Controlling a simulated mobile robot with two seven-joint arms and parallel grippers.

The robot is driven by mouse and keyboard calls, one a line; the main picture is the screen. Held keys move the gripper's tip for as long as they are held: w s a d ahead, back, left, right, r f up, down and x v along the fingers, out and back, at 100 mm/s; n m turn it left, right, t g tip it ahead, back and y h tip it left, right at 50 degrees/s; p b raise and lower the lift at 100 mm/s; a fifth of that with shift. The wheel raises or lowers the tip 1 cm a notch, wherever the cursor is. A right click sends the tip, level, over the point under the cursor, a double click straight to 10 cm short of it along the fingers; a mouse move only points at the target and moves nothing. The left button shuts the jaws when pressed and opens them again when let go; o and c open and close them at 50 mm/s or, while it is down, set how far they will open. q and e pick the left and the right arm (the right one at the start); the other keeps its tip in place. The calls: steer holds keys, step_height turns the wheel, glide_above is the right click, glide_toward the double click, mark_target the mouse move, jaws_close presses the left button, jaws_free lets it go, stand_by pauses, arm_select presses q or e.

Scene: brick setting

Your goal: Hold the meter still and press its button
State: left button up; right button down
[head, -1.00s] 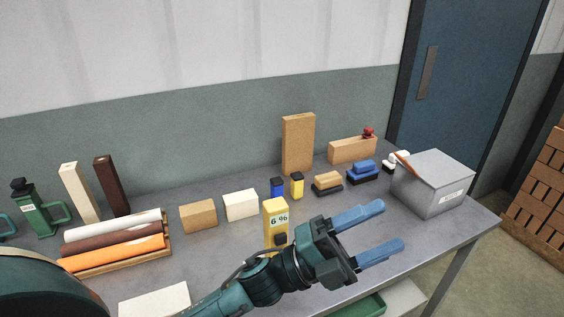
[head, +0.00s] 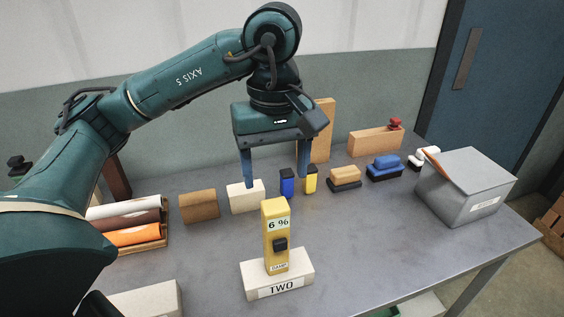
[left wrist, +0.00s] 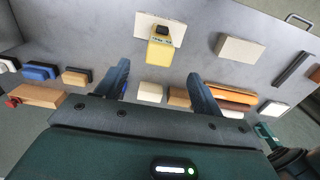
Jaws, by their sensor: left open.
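The yellow meter (head: 276,232) stands upright on a cream block (head: 296,282) marked TWO, near the front of the table. My left gripper (head: 276,180) is open and empty, fingers pointing down, above and behind the meter in the head view. In the left wrist view the meter (left wrist: 159,52) shows just past the gap between the fingertips (left wrist: 158,72), touching neither finger. My right gripper is in neither view.
Behind stand a small blue bottle (head: 287,183), a yellow one (head: 310,180), a cream block (head: 243,197) and a brown block (head: 199,206). A rack of rolls (head: 128,240) is at left. A grey box (head: 467,190) is at right. The table right of the meter is clear.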

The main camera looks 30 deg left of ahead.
mark_target(277, 224)
arm_select(q)
step_height(277, 224, down, 13)
steer(key=shift+r+p, duration=0.15)
steer(key=shift+p, duration=0.2)
steer(key=c, duration=1.2)
steer(key=shift+s, duration=0.1)
stand_by(2.7)
